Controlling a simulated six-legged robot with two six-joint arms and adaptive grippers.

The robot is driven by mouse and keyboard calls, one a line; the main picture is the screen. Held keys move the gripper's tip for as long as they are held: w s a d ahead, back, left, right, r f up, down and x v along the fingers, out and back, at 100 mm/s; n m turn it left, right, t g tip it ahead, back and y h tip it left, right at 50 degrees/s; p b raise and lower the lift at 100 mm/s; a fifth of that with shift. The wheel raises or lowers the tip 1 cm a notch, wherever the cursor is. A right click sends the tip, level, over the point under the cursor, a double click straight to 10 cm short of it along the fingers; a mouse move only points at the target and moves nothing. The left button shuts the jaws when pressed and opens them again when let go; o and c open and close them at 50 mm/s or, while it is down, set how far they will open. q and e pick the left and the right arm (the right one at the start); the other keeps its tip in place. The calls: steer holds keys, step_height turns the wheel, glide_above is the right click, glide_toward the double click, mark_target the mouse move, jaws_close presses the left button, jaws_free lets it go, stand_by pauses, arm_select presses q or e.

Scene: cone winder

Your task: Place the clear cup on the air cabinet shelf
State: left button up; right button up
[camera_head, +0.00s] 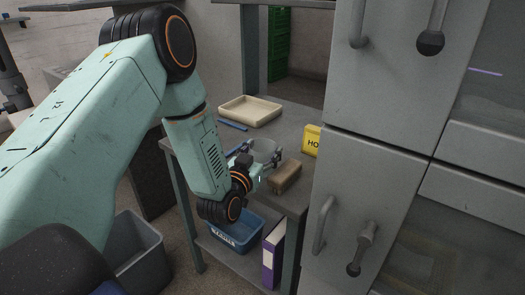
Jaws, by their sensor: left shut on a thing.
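My left arm comes in from the left and reaches down over a grey shelf unit (215,155). My left gripper (262,160) is shut on the clear cup (264,147), with a dark finger on either side of it. The cup looks upright at the top surface's near part; I cannot tell whether its base touches that surface. The gripper partly hides the cup's lower part. My right gripper is not in view.
A beige tray (250,104), a blue pen-like item (232,125), a brown block (285,177) and a yellow box (312,140) are on the top. A blue bin (238,243) and purple binder (272,258) stand below. Tall grey cabinets (385,80) close off the right.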

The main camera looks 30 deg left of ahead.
arm_select(q)
steer(key=shift+f, duration=0.15)
steer(key=o, duration=0.9)
steer(key=shift+d, duration=0.1)
steer(key=shift+c, duration=0.2)
steer(key=o, duration=0.4)
steer(key=shift+w+f, duration=0.1)
steer(key=shift+w, duration=0.05)
steer(key=shift+r, duration=0.2)
